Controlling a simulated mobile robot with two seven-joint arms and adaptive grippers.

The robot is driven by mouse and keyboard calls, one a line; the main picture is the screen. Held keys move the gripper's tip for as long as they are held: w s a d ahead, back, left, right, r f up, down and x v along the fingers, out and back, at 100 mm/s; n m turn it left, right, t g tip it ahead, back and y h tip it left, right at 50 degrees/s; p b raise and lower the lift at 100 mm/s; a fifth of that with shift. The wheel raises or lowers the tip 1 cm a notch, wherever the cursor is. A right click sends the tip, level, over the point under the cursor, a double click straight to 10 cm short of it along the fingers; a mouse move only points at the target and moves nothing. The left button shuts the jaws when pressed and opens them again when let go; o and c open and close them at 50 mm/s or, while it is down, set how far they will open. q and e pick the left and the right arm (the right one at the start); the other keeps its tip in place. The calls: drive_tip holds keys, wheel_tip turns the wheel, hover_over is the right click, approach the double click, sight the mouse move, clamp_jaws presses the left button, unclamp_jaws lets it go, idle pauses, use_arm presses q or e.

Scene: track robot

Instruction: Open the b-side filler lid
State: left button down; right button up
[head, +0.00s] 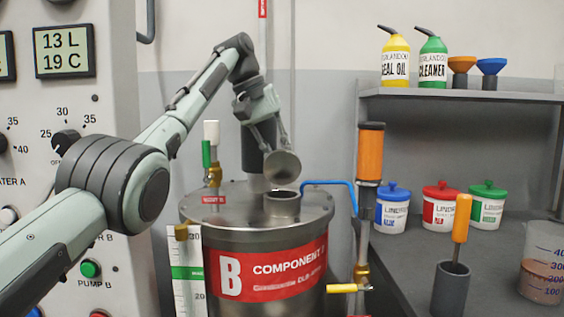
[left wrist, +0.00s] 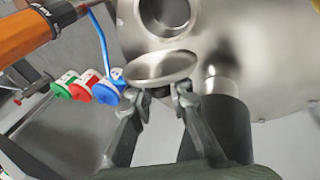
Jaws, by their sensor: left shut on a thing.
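The B component tank (head: 265,262) is a steel drum with a red "B" label. Its filler neck (head: 282,204) stands open on top, and the opening also shows in the left wrist view (left wrist: 166,14). The round steel filler lid (head: 281,168) is off the neck, above it and tilted. My left gripper (head: 268,135) is shut on the lid. In the left wrist view its fingers (left wrist: 165,100) close just under the lid (left wrist: 162,68). My right gripper is in neither view.
A blue hose (head: 332,183) and an orange-handled cylinder (head: 371,150) stand right of the neck. A valve with a green handle (head: 208,154) is to its left. Capped tubs (head: 440,205) and a mixing cup (head: 543,270) sit on the right bench.

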use_arm(q)
drive_tip(key=c, duration=1.4)
unclamp_jaws()
drive_tip(key=shift+w, duration=0.15)
